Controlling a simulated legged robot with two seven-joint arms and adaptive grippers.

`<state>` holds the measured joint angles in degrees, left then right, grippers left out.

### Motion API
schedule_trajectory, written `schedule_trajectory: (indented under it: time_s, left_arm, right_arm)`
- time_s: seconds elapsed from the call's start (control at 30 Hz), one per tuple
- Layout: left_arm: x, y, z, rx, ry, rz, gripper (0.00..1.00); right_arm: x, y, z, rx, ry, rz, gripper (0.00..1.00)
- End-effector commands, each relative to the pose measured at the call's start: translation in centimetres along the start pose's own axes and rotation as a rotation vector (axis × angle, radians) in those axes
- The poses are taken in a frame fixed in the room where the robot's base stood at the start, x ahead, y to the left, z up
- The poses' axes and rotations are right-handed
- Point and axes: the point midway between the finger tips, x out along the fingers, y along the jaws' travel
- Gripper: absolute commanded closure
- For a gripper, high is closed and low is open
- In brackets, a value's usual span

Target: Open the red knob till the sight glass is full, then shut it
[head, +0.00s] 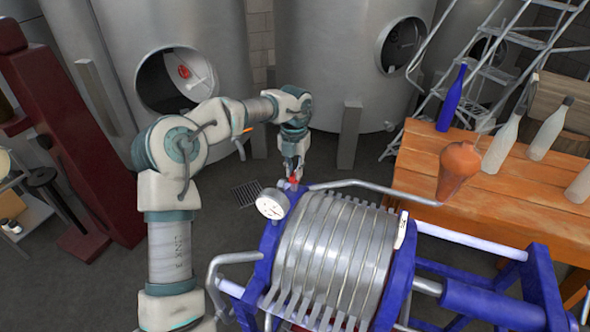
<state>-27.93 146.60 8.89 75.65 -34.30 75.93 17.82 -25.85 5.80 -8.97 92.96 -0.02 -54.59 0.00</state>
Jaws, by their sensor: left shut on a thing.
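The red knob (294,180) sits at the top left of the blue-framed plate filter (268,243), just above a round white gauge (272,204). My left gripper (292,173) reaches down onto the knob from behind and is shut on it, hiding much of it. A metal pipe (362,187) runs from beside the knob to the right. A narrow white upright piece (402,229) stands on the filter's right end plate; I cannot tell whether it is the sight glass, or any level in it. My right gripper is out of view.
A wooden table (410,165) at the right holds a clay jug (459,168), a blue bottle (452,100) and pale bottles (502,144). Large steel tanks (335,60) and a metal stair (495,75) stand behind. A floor drain (246,193) lies left of the filter.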

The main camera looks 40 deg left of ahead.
Motion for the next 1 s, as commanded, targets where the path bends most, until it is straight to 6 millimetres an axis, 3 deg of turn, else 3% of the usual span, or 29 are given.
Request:
schedule_trajectory:
  time_s: [0.07, 0.1, 0.17, 0.2, 0.57, 1.0]
  left_arm:
    - [0.6, 0.1, -0.3, -0.002, 0.018, 0.003, 1.0]
    - [0.6, 0.1, -0.3, -0.002, 0.018, 0.003, 0.77]
    - [0.5, 0.1, -0.3, -0.002, 0.016, 0.003, 0.62]
    - [0.5, 0.1, -0.3, -0.001, 0.015, 0.002, 0.59]
    - [-0.4, -0.1, -0.1, 0.0, 0.005, 0.001, 0.59]
    - [-9.1, 0.1, 0.1, -0.002, 0.007, -0.001, 0.59]
  right_arm:
    - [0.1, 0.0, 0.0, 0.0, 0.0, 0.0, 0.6]
    - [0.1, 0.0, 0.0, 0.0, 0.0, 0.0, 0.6]
    - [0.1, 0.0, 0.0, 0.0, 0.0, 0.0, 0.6]
    - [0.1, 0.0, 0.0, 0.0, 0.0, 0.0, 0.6]
    - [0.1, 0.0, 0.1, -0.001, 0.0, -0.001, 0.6]
    - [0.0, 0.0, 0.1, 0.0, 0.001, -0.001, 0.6]
